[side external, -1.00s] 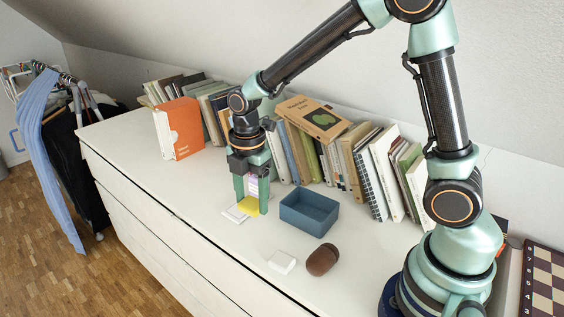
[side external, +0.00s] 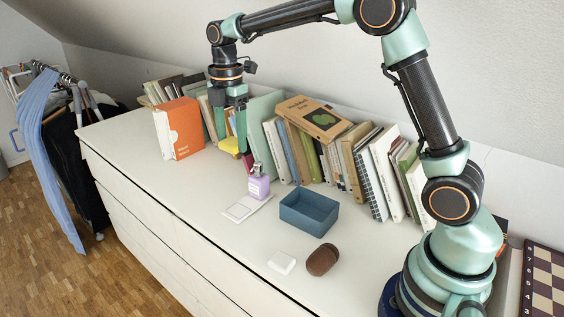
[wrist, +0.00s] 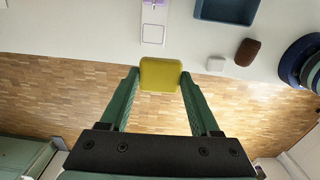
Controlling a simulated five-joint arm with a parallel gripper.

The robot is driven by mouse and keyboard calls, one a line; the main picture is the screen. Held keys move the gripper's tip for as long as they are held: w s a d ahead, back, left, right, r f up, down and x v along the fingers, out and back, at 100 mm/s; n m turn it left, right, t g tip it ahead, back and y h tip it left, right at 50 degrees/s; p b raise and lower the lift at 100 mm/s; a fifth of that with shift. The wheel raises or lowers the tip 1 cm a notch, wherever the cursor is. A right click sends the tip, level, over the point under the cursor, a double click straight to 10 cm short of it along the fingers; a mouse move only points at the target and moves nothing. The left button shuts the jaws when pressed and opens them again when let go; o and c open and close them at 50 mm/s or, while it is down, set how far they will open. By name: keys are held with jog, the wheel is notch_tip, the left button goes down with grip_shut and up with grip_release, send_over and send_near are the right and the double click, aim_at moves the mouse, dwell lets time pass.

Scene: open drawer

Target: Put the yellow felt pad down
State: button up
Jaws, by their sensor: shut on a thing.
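The yellow felt pad (side external: 229,146) is held in the air between the fingertips of my gripper (side external: 231,141), in front of the row of books. In the wrist view, the pad (wrist: 160,74) sits flat and square between the two green fingers of my gripper (wrist: 160,76), with wooden floor and part of the white top seen beyond it. A white slim tray with square outlines (side external: 240,211) lies on the dresser top below and to the right of the pad.
A blue open box (side external: 322,224), a small white block (side external: 282,262) and a brown rounded case (side external: 322,260) sit on the dresser top (side external: 190,215). An orange binder (side external: 180,128) and several books line the wall behind. The left part of the top is clear.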

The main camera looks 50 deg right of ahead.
aim_at(239, 211)
jog(key=shift+w+d, duration=0.65)
jog(key=shift+w, duration=0.2)
jog(key=shift+w+d+f, duration=0.1)
jog(key=shift+w+f, duration=0.05)
notch_tip(239, 211, down, 20)
jog(key=shift+r, duration=0.15)
jog(key=o, duration=1.3)
